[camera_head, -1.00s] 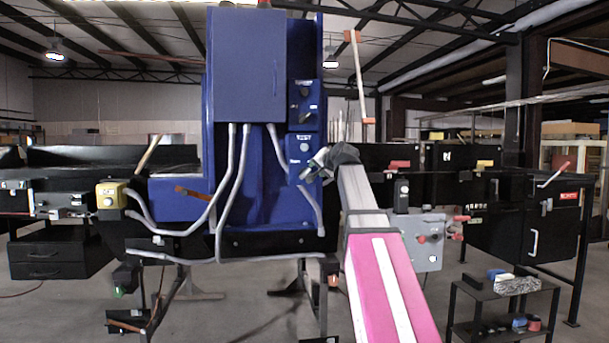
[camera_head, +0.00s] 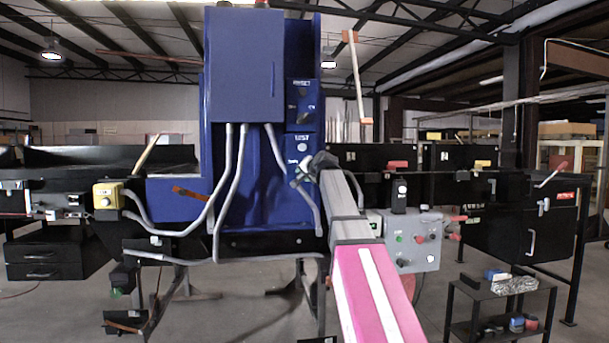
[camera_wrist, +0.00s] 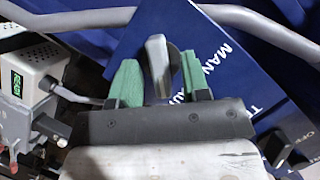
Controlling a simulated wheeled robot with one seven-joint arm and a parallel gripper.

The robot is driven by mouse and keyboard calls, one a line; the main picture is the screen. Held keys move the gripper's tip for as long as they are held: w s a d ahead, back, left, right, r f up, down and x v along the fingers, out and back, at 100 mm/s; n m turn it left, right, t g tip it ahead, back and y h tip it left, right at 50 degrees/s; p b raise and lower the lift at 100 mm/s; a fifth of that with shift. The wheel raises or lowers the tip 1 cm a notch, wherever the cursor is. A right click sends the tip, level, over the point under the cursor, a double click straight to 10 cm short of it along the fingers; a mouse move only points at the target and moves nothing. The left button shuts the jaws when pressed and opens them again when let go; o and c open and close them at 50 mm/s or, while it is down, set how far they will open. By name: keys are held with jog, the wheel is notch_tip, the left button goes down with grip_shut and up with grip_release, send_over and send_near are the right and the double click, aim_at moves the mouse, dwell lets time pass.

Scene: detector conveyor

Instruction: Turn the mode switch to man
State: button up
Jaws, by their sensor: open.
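The mode switch is a grey knob (camera_wrist: 158,66) on a blue panel (camera_wrist: 225,52) in the wrist view. White lettering reading MAN and part of AU shows to the right of the knob, partly hidden by a finger. My gripper (camera_wrist: 161,62) is open, with one green finger on each side of the knob. I cannot tell whether either finger touches it. In the head view my gripper (camera_head: 303,170) is at the lower blue box on the machine's front, where it hides the switch.
A second blue box (camera_head: 304,102) with a dark knob is just above. Grey conduits (camera_head: 242,185) hang left of my gripper. A grey control box (camera_head: 414,243) with buttons is at lower right. In the wrist view a conduit (camera_wrist: 85,20) crosses above the fingers.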

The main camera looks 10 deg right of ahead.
grip_shut()
jog(key=shift+a+n+h, duration=0.15)
jog(key=shift+n+h, duration=1.2)
jog(key=shift+n, duration=0.7)
jog(key=shift+a+n+h, duration=0.15)
jog(key=shift+n+h, duration=1.15)
jog(key=shift+n, duration=0.7)
jog(key=shift+a+n+h, duration=0.15)
jog(key=shift+n+h, duration=1.2)
jog(key=shift+n, duration=0.7)
